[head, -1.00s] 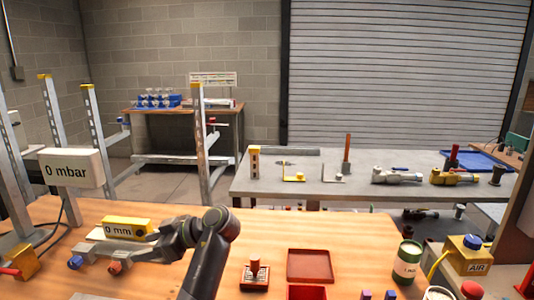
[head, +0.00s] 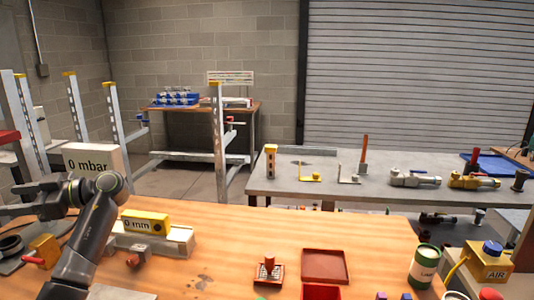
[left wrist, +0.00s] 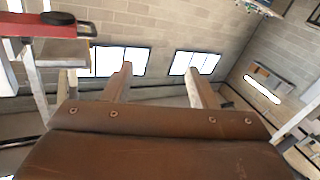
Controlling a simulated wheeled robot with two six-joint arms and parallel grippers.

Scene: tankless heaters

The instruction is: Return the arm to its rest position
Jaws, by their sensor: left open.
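My left arm (head: 90,235) rises from the lower left of the head view and bends at a dark joint. Its gripper (head: 22,198) points left, raised beside the 0 mbar display (head: 92,159) and partly in front of the area below it. In the left wrist view the two fingers of this gripper (left wrist: 156,82) stand wide apart. Nothing is between them, and only wall and bright windows show beyond. My right arm and gripper are not in view.
Metal uprights (head: 218,145) stand behind. The bench middle is clear.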

